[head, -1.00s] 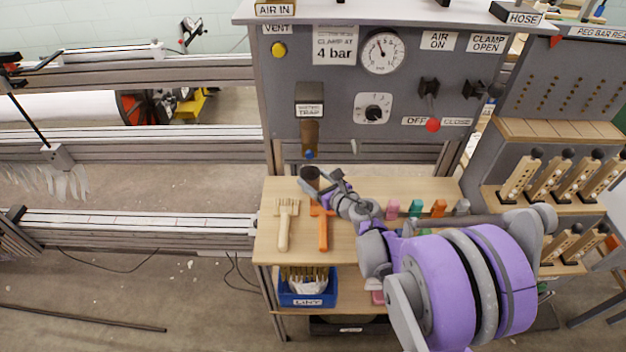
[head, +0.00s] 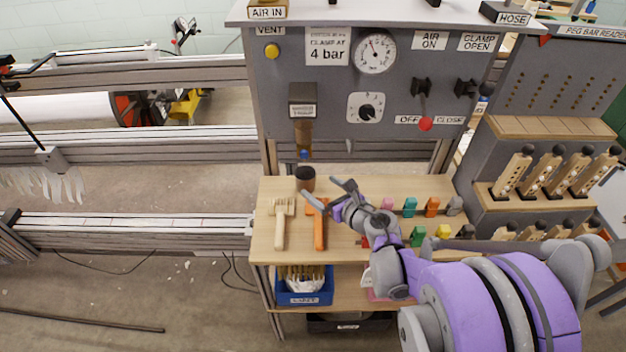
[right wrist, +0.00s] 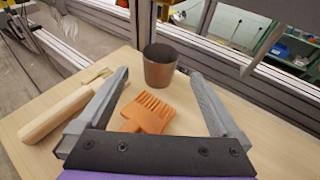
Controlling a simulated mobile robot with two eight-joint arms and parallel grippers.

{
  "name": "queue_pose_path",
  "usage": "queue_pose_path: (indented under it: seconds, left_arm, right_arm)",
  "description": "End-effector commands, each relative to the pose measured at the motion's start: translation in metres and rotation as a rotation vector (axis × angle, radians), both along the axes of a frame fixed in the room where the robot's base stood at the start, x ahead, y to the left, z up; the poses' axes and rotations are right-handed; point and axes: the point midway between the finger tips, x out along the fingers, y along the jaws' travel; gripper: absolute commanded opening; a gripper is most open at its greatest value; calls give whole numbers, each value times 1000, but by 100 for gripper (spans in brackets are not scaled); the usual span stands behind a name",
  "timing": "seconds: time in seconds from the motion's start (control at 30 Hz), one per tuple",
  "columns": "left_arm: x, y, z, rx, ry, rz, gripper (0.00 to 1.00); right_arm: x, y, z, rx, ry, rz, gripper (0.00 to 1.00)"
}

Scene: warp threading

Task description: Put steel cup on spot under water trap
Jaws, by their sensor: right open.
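The steel cup (head: 305,179) stands upright on the wooden bench, below the water trap (head: 303,118) on the grey panel. The trap has a blue tip at its bottom. In the right wrist view the cup (right wrist: 160,67) is brownish with a dark inside, just beyond the fingertips and apart from them. My right gripper (head: 325,190) is open and empty, to the right of and in front of the cup. It also shows in the right wrist view (right wrist: 158,85), fingers spread wide. Any mark under the cup is hidden. My left gripper is not in view.
An orange comb tool (head: 320,226) and a pale wooden one (head: 281,222) lie on the bench in front of the cup. Several coloured clips stand at the right. A blue bin (head: 305,296) is on the lower shelf. The panel rises behind.

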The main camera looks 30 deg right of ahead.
Motion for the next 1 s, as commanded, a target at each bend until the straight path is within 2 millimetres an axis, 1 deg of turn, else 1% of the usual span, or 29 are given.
queue_pose_path:
  seconds: [0.03,0.1,0.2,0.3,0.47,0.57,0.67,0.73,0.77,0.8,0.87,0.9,0.93,0.97,1.0]
  left_arm:
    - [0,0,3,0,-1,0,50]
    - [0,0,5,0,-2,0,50]
    - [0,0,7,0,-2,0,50]
    - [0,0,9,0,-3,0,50]
    - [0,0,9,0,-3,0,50]
    - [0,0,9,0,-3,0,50]
    - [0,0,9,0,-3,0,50]
    - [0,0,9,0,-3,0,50]
    - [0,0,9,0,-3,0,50]
    - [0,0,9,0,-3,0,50]
    - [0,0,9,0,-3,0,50]
    - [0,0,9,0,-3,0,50]
    - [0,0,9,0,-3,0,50]
    - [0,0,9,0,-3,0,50]
    - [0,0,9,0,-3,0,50]
  right_arm:
    - [-12,-1,5,-1,-1,-4,100]
    - [-24,-2,9,-1,-1,-3,100]
    - [-38,-2,13,0,-1,-2,100]
    - [-47,-2,15,0,-1,-2,100]
    - [-51,-1,17,7,-4,-4,100]
    - [-48,0,28,79,-36,-49,100]
    - [-44,2,53,294,-117,-173,100]
    - [-45,1,73,554,-192,-318,100]
    - [-47,0,78,687,-221,-389,100]
    - [-53,-1,82,876,-253,-490,100]
    - [-65,0,79,1158,-282,-649,100]
    - [-75,3,71,1344,-288,-761,100]
    - [-84,8,63,1480,-286,-850,100]
    - [-94,15,53,1610,-277,-943,100]
    - [-108,26,39,1771,-258,-1069,100]
